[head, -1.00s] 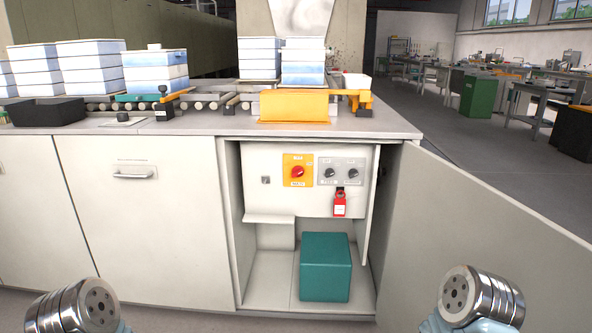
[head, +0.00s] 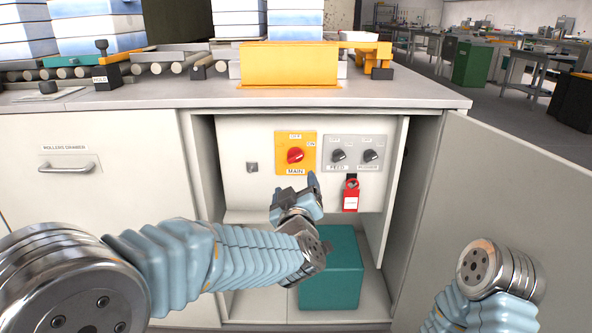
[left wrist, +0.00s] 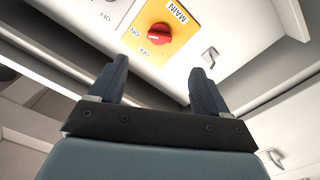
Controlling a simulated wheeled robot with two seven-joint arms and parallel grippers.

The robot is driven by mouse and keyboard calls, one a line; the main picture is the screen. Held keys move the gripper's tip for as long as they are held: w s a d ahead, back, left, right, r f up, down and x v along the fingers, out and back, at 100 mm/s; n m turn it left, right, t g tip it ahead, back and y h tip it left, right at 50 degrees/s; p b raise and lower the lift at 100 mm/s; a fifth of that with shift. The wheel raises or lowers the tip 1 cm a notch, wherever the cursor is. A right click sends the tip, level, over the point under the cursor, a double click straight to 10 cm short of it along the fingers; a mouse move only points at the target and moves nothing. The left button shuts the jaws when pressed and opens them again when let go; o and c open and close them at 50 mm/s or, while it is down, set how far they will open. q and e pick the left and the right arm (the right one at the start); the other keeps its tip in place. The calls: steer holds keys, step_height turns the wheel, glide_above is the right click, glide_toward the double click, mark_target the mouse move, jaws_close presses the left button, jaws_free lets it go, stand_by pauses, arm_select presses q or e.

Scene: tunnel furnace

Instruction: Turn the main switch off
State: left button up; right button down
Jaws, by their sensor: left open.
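The main switch (head: 295,156) is a red rotary knob on a yellow plate marked MAIN, on a white panel (head: 240,190) inside the open cabinet. My left gripper (head: 298,184) is in front of the panel, just below the switch, apart from it. In the left wrist view the red knob (left wrist: 159,33) lies beyond and between the fingertips of my left gripper (left wrist: 158,72), which is open and empty. OFF and ON marks stand beside the knob there. My right gripper does not show; only my right arm is at the lower right.
Two grey knobs, FEED (head: 338,156) and its neighbour (head: 370,156), sit right of the switch. A red padlock (head: 351,195) hangs below them. A teal box (head: 333,270) stands on the cabinet floor. The open door (head: 510,210) bounds the right side.

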mark_target(296, 160)
arm_select(q)
steer(key=w, duration=1.3)
steer(key=shift+w, duration=0.3)
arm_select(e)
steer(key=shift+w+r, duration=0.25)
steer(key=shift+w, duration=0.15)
